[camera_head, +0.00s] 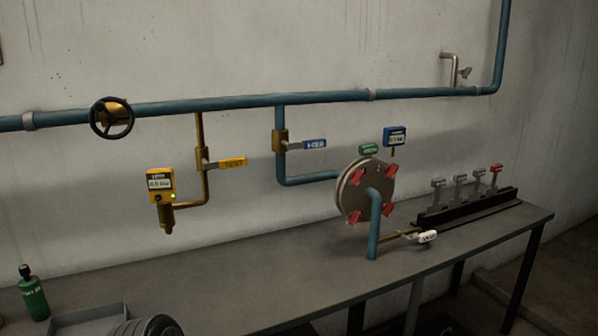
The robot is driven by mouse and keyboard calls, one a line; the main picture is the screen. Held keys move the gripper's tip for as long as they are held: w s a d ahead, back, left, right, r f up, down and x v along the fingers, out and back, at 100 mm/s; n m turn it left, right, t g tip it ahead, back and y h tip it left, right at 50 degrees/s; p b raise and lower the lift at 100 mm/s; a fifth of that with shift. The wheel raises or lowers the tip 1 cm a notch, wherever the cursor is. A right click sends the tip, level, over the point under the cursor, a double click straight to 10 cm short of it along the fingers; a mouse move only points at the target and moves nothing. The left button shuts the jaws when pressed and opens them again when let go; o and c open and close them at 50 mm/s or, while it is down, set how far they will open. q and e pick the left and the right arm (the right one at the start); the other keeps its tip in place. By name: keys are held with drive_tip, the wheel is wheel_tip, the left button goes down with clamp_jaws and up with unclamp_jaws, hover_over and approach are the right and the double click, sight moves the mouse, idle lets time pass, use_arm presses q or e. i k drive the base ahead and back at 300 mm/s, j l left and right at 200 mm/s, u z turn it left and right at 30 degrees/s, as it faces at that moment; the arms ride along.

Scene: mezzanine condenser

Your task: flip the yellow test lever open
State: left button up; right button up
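The yellow test lever (232,162) sticks out level to the right from a brass valve body (202,158) on the wall. It lies across the thin yellow vertical pipe (200,128), which drops from the blue main pipe. That pipe bends left below the valve to a yellow gauge box (159,181), whose small display seems to read 0.0 bar, with a green light at its lower right. Neither of my grippers shows in the head view, and nothing touches the lever.
A black handwheel (111,118) is upper left. A round flange (352,190) with red clamps and a white-handled lever (427,237) stand over the grey bench (270,270). A green bottle (33,295) and tray (75,317) are lower left.

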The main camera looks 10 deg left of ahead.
sight(237, 162)
drive_tip(key=i+l, duration=0.3)
drive_tip(key=l, duration=0.15)
drive_tip(key=i+l, duration=0.3)
drive_tip(key=l, duration=0.15)
